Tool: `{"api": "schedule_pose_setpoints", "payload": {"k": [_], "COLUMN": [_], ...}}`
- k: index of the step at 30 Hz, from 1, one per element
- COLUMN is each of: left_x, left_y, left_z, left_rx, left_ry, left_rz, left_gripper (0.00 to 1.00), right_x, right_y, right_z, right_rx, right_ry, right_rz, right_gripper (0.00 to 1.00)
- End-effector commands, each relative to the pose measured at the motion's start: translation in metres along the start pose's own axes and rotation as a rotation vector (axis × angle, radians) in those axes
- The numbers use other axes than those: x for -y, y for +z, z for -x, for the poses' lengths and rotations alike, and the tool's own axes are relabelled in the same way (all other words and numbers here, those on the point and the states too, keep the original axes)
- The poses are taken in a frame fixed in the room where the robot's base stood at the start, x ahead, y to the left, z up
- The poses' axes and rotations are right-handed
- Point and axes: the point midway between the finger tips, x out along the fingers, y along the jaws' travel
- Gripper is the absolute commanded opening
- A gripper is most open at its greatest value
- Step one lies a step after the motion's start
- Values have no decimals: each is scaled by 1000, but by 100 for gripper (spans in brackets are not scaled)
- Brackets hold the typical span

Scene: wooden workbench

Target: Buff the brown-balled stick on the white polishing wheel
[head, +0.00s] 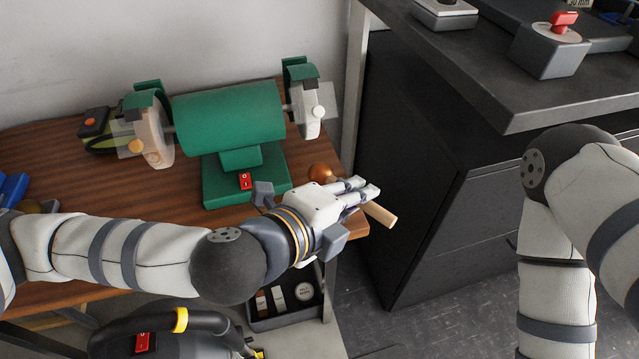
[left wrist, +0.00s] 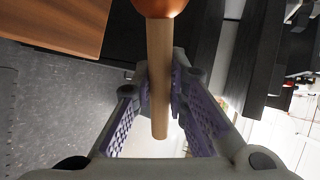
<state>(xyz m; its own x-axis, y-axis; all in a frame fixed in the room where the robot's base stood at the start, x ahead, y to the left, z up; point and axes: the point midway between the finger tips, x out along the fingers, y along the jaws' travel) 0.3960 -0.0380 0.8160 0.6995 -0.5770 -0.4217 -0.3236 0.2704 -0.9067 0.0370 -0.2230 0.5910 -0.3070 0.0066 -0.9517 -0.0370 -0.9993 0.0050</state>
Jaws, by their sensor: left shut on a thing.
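The stick has a copper-brown ball (head: 321,173) on a pale wooden handle (head: 380,214). My left gripper (head: 358,193) is shut on the handle near the front right corner of the workbench. The ball points toward the grinder, and the handle's free end sticks out past the fingers. In the left wrist view the handle (left wrist: 159,60) runs between the finger pads, with the ball (left wrist: 160,5) cut off at the top edge. The white polishing wheel (head: 311,110) is on the right end of the green grinder (head: 228,117). The ball is apart from it, below it in the picture. My right gripper is out of view.
A tan wheel (head: 157,135) is on the grinder's left end. A red switch (head: 245,181) is on its base. A black cabinet (head: 430,180) stands right of the wooden workbench (head: 60,165). A dark tray (head: 285,312) with small items lies below the bench's front edge.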

Motion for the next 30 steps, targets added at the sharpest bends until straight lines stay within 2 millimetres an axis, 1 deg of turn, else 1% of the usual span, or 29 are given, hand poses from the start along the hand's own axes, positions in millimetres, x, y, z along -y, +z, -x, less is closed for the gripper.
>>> {"api": "schedule_pose_setpoints", "payload": {"k": [1,6,11,14,21,27,30], "left_x": [3,-6,-10,-9,0,5,6], "left_y": [-2,-12,-10,0,31,47,50], "left_z": [0,-2,-4,-11,-28,-38,-39], "left_rx": [-37,-161,-195,-195,-193,-195,-195], "left_ry": [-5,-5,-3,-1,-2,-3,-3], "left_rz": [-28,-80,-91,-90,-89,-89,-89], "left_gripper": [0,0,0,0,0,0,0], "right_x": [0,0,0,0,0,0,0], "right_y": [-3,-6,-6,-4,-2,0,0], "right_z": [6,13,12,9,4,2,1], "right_rx": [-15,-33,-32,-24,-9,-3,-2], "right_ry": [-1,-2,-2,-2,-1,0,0], "right_rz": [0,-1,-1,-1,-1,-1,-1], "right_gripper": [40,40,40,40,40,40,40]}}
